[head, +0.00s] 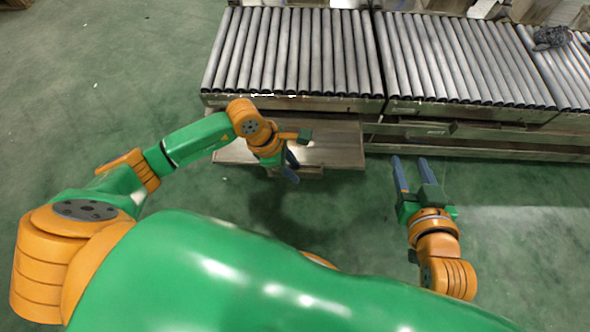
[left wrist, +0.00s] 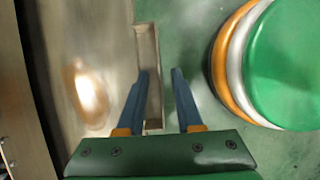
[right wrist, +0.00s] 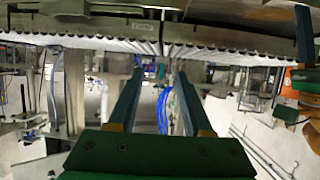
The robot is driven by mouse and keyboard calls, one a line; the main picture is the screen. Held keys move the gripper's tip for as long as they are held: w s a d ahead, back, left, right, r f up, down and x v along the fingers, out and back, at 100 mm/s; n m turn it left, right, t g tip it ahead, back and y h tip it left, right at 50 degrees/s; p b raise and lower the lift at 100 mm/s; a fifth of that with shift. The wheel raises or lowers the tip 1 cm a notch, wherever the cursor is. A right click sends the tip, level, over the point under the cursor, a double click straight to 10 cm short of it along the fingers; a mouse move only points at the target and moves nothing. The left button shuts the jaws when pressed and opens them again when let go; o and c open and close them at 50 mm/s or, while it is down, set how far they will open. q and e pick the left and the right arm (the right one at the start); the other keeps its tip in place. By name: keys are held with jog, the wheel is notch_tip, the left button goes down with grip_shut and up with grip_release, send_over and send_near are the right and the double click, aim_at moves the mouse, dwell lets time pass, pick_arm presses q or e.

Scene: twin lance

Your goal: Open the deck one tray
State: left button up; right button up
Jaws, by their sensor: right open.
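A flat metal tray (head: 338,150) sticks out from under the left roller section in the head view. Its bare surface (left wrist: 85,60) fills the left of the left wrist view, and a narrow handle (left wrist: 150,50) runs along its outer edge. I cannot read a label that names it deck one. My left gripper (head: 298,157) is at the tray's front edge. Its fingers (left wrist: 160,72) are apart, the left one overlapping the handle in the picture and the right one over the floor; contact is unclear. My right gripper (head: 411,162) is open and empty, in front of the middle section.
The roller conveyor (head: 290,50) spans the back. Under its middle section, a drawer front with a handle (head: 428,132) sits nearly flush. A dark grey object (head: 551,37) lies on the rollers at the right. The green floor (head: 530,235) is clear at the right.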

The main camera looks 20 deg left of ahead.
pick_arm(q)
jog(key=shift+d+f, duration=0.25)
jog(key=shift+f, duration=0.35)
pick_arm(e)
jog(key=shift+w+a+r+t+y, duration=0.15)
jog(key=shift+w+r+t, duration=0.2)
jog(key=shift+r, duration=0.35)
jog(key=shift+w+a+r+t+y, duration=0.15)
jog(key=shift+r+t, duration=0.3)
jog(key=shift+r, duration=0.25)
jog(key=shift+w+a+r+t, duration=0.2)
jog(key=shift+r+t, duration=0.2)
jog(key=shift+r, duration=0.3)
jog(key=shift+d, duration=0.1)
pick_arm(q)
grip_shut()
